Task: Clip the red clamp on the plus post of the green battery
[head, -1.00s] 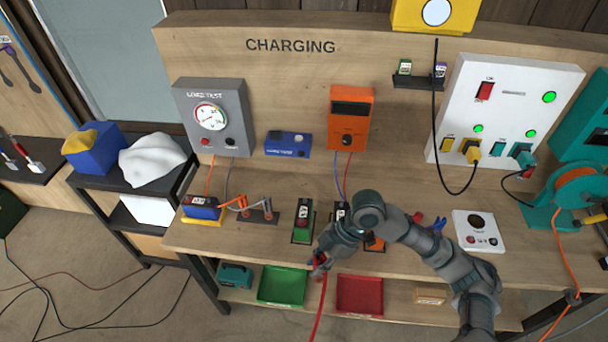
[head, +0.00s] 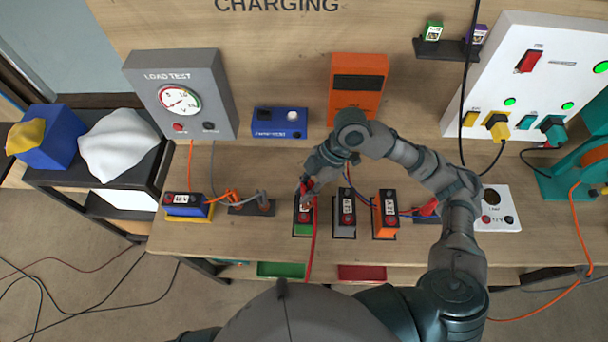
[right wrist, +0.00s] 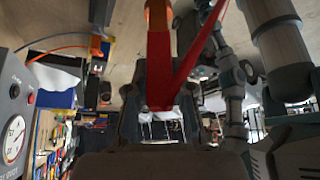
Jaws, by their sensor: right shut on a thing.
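The green battery (head: 304,229) stands upright on the bench, left of a dark battery. My right gripper (head: 307,188) is over its top and is shut on the red clamp (head: 309,186). A red cable (head: 311,250) hangs from the clamp down past the battery's right side. In the right wrist view the red clamp (right wrist: 159,75) sits between the fingers, with its red cable running to the upper right. The gripper and clamp hide part of the battery top, so I cannot tell whether the clamp touches the plus post. My left gripper is not in view.
The dark battery (head: 344,222) and an orange battery (head: 384,226) stand close on the right. A blue battery (head: 187,211) and a clamp stand (head: 252,207) are on the left. The load tester (head: 180,95) and orange charger (head: 357,85) are behind.

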